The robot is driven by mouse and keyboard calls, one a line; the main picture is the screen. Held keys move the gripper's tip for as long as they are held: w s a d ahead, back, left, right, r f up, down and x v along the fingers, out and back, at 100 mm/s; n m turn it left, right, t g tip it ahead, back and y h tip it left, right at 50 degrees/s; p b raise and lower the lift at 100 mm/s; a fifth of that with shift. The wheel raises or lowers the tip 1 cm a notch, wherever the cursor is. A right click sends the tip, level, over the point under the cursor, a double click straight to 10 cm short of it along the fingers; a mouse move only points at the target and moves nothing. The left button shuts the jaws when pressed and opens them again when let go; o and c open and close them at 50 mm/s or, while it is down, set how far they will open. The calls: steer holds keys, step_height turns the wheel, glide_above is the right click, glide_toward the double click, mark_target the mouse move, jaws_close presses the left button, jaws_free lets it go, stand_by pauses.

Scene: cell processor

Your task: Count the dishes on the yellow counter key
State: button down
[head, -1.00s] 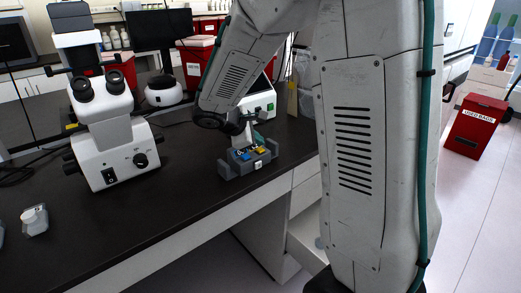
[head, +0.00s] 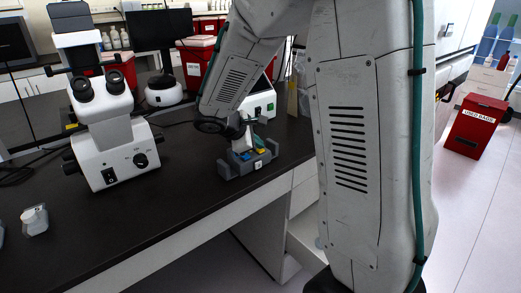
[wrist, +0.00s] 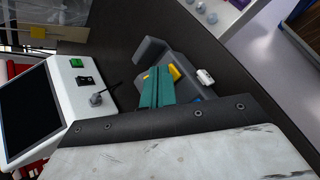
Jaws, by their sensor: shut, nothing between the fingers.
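The counter (head: 247,168) is a small grey block with raised ends on the dark bench, near its front edge. Its yellow key (head: 261,152) shows on the right of its top, and a blue key (head: 245,156) is left of it. In the wrist view the grey counter (wrist: 150,50) lies beyond my gripper (wrist: 153,72), whose teal fingers are shut and empty. The yellow key (wrist: 174,72) shows just right of the fingertips; I cannot tell whether they touch it. A smaller yellow patch shows left of them. The fingers hide part of the counter's top.
A white microscope (head: 110,150) stands left of the counter. A white device with a dark screen (head: 262,103) stands behind it, also close on the left in the wrist view (wrist: 62,95). A small clear container (head: 35,220) sits at the left. Bench between is clear.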

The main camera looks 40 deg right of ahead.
mark_target(258, 154)
steer(key=shift+f, duration=0.15)
stand_by(0.4)
steer(key=shift+r, duration=0.8)
step_height(258, 154, up, 5)
stand_by(0.3)
steer(key=shift+s, duration=0.1)
stand_by(0.6)
